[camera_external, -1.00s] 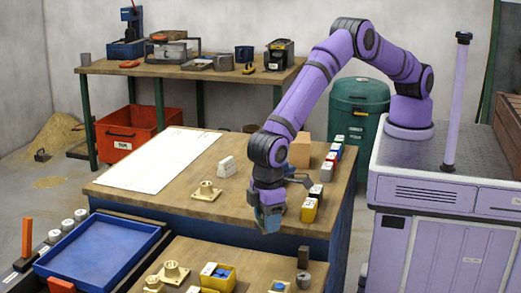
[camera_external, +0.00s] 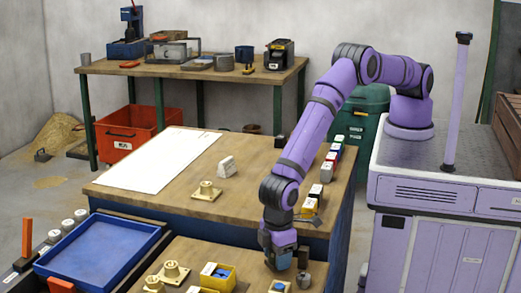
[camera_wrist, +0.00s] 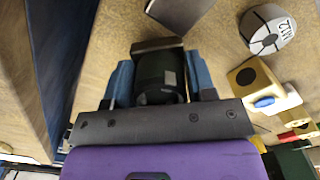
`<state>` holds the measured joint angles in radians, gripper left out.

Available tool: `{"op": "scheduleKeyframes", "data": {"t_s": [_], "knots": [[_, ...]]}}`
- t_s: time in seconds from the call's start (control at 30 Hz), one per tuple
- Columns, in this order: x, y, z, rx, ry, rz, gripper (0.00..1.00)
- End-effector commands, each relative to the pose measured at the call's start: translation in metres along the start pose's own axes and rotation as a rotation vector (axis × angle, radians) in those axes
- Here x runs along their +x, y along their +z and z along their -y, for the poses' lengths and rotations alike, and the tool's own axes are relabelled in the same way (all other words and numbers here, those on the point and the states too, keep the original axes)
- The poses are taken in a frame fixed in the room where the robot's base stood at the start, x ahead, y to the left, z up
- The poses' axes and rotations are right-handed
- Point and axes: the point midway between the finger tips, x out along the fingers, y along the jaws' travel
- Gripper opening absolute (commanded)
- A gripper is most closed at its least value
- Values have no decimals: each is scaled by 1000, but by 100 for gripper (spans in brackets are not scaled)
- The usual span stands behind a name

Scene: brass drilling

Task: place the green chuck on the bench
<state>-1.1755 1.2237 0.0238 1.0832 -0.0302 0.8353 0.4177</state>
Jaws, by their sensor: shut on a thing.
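My gripper (camera_external: 280,262) is low over the right part of the near wooden bench (camera_external: 240,252). In the wrist view its blue fingers (camera_wrist: 160,80) stand on both sides of a very dark, rounded piece (camera_wrist: 158,72) with a small pale patch. The gripper is shut on this piece, which appears to be the green chuck, though its colour looks almost black. The fingers and palm hide part of it. In the external view the gripper hides the piece, and I cannot tell whether it touches the bench top.
A dark block (camera_external: 303,256) and a grey cylinder (camera_external: 304,280) stand close right of the gripper. Yellow parts (camera_external: 222,277) and brass flanges (camera_external: 172,271) are to its left. The blue tray (camera_external: 98,250) is far left. Small bare patches lie between parts.

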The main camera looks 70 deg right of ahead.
Motion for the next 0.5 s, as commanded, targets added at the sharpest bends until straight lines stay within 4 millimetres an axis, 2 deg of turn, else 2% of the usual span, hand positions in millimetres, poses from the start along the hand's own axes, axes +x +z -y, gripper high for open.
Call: {"op": "scheduleKeyframes", "data": {"t_s": [0.1,0.47,0.5], "knots": [[10,-1,0,0,-1,-2,9],[13,0,0,0,-1,-1,9],[14,0,0,0,0,0,58]]}}
